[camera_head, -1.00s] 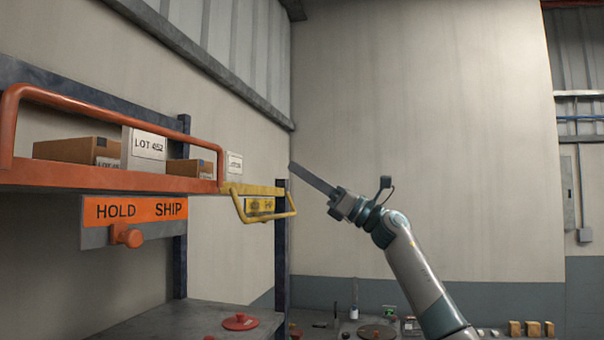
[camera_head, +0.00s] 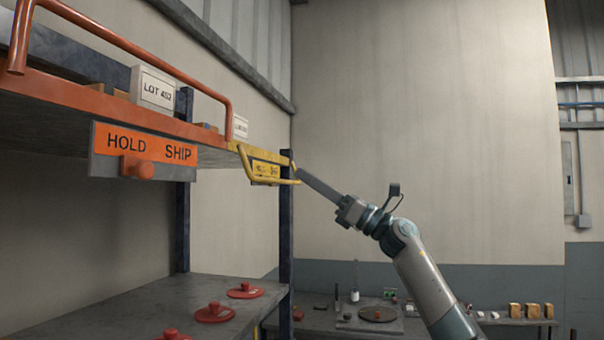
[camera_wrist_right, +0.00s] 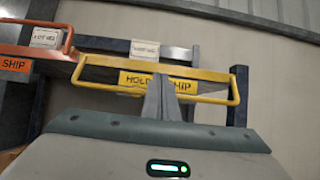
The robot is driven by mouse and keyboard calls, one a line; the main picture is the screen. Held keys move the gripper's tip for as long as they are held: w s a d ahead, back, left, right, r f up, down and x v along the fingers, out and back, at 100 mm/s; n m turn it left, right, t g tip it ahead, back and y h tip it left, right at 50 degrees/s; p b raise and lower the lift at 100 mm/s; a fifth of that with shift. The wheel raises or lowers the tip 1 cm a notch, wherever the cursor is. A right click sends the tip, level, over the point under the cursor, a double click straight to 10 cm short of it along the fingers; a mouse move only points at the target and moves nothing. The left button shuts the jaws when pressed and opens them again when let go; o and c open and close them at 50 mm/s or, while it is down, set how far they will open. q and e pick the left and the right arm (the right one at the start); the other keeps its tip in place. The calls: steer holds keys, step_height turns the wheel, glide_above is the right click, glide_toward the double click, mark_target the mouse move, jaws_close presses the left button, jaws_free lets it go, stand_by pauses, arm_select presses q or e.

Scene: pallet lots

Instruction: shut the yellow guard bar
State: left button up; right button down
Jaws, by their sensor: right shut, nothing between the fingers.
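The yellow guard bar (camera_head: 272,183) is a U-shaped rail at the yellow shelf end. It hangs low in front of the yellow shelf edge, around the level of its label. In the right wrist view the bar (camera_wrist_right: 105,91) spans the middle of the picture, with a yellow HOLD SHIP label (camera_wrist_right: 138,79) behind it. My right gripper (camera_head: 300,171) is shut and empty, its fingertips at the bar's right end in the head view. In the right wrist view its fingers (camera_wrist_right: 165,90) overlap the bar and label; whether they touch it I cannot tell. My left gripper is out of view.
An orange guard bar (camera_head: 140,53) stands raised on the orange shelf to the left, above a HOLD SHIP sign (camera_head: 147,143). A LOT 452 box (camera_head: 153,90) sits behind it. A dark post (camera_head: 286,225) rises beside the yellow bar.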

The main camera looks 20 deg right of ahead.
steer(key=shift+s+d+f+b, duration=0.15)
steer(key=shift+f, duration=0.3)
steer(key=shift+s+d+f+b, duration=0.15)
steer(key=shift+f, duration=0.25)
